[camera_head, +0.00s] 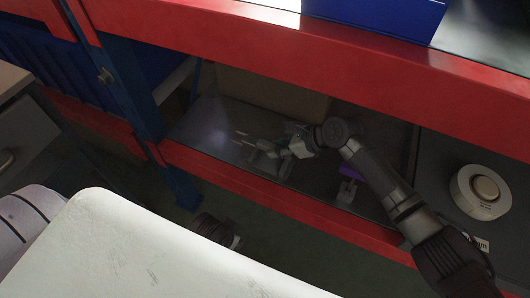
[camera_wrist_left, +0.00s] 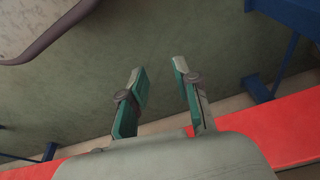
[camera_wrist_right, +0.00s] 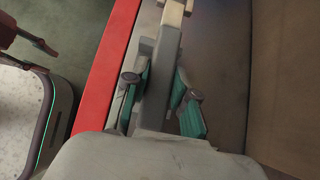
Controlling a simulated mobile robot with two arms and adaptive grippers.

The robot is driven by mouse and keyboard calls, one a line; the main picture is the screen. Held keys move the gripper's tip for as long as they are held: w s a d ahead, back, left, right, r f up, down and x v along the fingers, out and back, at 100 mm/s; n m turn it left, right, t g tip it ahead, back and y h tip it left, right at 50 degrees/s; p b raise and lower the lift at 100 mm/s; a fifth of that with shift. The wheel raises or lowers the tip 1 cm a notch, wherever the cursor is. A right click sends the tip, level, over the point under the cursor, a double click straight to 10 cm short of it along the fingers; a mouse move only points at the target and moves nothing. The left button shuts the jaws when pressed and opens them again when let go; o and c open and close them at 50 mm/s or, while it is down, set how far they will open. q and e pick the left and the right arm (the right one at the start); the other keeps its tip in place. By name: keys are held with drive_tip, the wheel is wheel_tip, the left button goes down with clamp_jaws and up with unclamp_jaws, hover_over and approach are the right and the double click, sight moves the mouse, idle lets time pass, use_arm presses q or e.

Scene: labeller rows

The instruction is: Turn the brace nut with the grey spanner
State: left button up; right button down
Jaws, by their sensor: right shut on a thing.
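My right gripper (camera_head: 284,148) reaches over the lower shelf; its green fingers (camera_wrist_right: 162,72) are shut on a long grey bar, which looks like the grey spanner (camera_wrist_right: 165,45). In the right wrist view the bar runs away from me, and a small beige piece (camera_wrist_right: 173,13) shows at its far end. My left gripper (camera_wrist_left: 160,70) is open and empty above the floor, outside the red shelf beam.
The lower shelf (camera_head: 215,140) lies between red beams (camera_head: 270,195) and a blue post (camera_head: 128,75). A brown box (camera_head: 270,90) stands at the back.

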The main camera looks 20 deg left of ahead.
use_arm(q)
drive_tip(key=shift+s+f+p, duration=0.2)
drive_tip(key=shift+f+p, duration=0.1)
drive_tip(key=shift+f, duration=0.75)
drive_tip(key=shift+s+f+p, duration=0.2)
drive_tip(key=shift+f+p, duration=0.05)
drive_tip(key=shift+f, duration=0.75)
